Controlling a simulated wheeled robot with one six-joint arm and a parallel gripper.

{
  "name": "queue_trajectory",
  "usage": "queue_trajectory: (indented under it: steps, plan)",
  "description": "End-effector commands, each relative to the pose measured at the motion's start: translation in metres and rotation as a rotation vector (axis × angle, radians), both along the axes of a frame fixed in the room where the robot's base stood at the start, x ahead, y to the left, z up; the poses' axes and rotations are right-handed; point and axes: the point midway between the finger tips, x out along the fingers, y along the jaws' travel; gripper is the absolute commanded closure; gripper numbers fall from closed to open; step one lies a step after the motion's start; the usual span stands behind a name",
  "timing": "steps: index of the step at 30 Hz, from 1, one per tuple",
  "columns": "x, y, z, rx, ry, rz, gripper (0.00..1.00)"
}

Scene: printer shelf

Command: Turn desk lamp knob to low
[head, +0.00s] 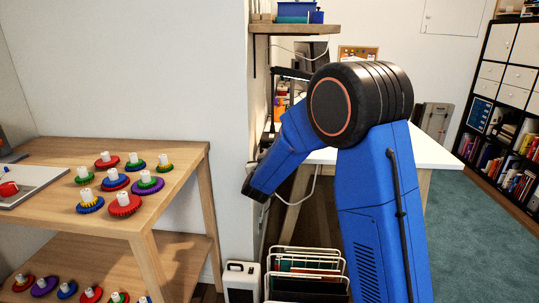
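No desk lamp knob can be made out. A thin dark bar (291,73) shows beside the wall edge, above the white desk (428,150); it may be the lamp's head, but I cannot tell for sure. My blue arm with its black joint stands in front of the desk and hides much of it. The arm's lower section slopes down to the left and ends near the wall edge. My gripper cannot be made out, so its fingers and anything near them are not shown.
A wooden shelf unit (192,158) with several coloured gears stands left. A wall corner (228,185) separates it from the desk. A wire file rack (305,253) and a white box (241,284) stand on the floor. Carpet (485,235) is clear at right, before the bookcase (505,75).

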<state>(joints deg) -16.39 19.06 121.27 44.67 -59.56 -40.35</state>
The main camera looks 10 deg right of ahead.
Motion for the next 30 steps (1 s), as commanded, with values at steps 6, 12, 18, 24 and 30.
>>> queue_trajectory:
  steps: [6,12,18,24,30]
  plan:
    - [-0.001,0.000,-0.003,-0.002,0.006,0.001,1.00]
    - [-0.001,0.000,-0.003,-0.001,0.006,0.001,0.64]
    - [0.000,0.000,-0.002,-0.001,0.004,0.000,0.62]
    - [-0.004,0.002,-0.001,-0.001,0.001,0.001,0.62]
    - [-0.029,0.012,-0.001,0.000,0.003,0.001,0.62]
